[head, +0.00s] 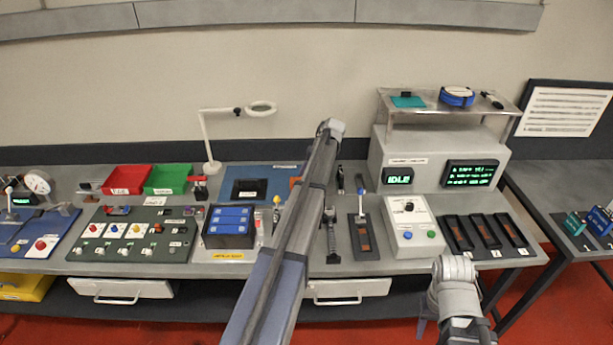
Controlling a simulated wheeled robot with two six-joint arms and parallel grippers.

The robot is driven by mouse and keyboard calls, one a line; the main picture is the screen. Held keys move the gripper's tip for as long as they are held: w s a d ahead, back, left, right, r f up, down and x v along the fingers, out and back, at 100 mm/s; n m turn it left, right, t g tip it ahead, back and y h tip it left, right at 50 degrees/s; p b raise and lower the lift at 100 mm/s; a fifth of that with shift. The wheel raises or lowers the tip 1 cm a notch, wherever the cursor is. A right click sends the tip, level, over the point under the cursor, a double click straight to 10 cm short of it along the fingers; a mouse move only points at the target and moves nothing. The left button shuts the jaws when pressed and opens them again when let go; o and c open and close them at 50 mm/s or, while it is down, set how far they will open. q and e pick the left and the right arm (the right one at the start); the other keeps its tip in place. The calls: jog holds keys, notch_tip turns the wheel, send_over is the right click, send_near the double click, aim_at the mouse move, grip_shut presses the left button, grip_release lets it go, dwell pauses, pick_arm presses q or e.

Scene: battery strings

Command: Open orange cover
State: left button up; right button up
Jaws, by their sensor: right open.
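A small orange piece (295,182), possibly the orange cover, shows at the right end of the blue mat, at the edge of my long arm link. Most of it is hidden behind that link, so I cannot tell whether it is open or shut. My right gripper (468,329) is low at the right, in front of the bench, only partly in view and open. It is well apart from the orange piece. My left gripper is not visible.
A blue battery pack (230,220) sits left of my arm link. A lever device (364,235), a white control box (411,222) and dark slots (484,233) stand to the right. Red (126,178) and green (168,178) bins stand at the back left. My arm link crosses the middle.

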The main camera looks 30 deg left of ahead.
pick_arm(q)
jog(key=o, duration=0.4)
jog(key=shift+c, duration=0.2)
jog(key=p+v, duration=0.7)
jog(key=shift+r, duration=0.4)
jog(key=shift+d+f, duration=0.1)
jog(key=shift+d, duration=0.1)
